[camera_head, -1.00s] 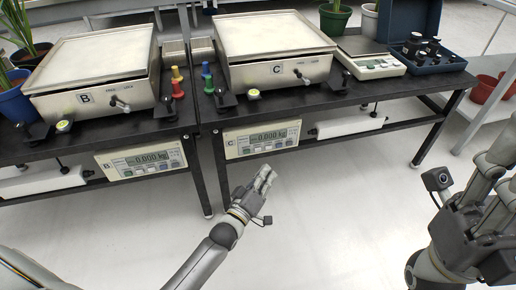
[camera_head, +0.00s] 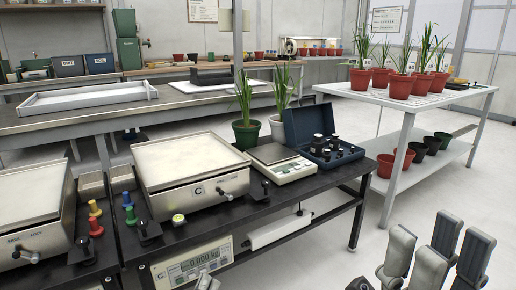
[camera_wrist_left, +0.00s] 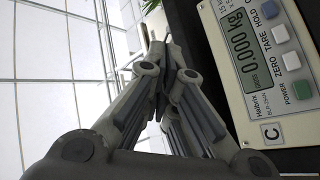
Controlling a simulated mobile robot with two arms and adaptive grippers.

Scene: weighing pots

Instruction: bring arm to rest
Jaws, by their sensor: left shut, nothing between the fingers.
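My left gripper (camera_wrist_left: 157,48) is shut and empty in the left wrist view, its grey fingers converging beside the readout panel of scale C (camera_wrist_left: 262,70). In the head view only the tip of my left gripper (camera_head: 205,281) shows at the bottom edge, in front of the same panel (camera_head: 176,268). My right gripper (camera_head: 436,250) is at the bottom right of the head view, over the floor, its fingers pointing up and spread apart with nothing between them. The rest of both arms is mostly out of view.
A white shelf table (camera_head: 405,98) with potted plants stands at the right. Open floor lies between them.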

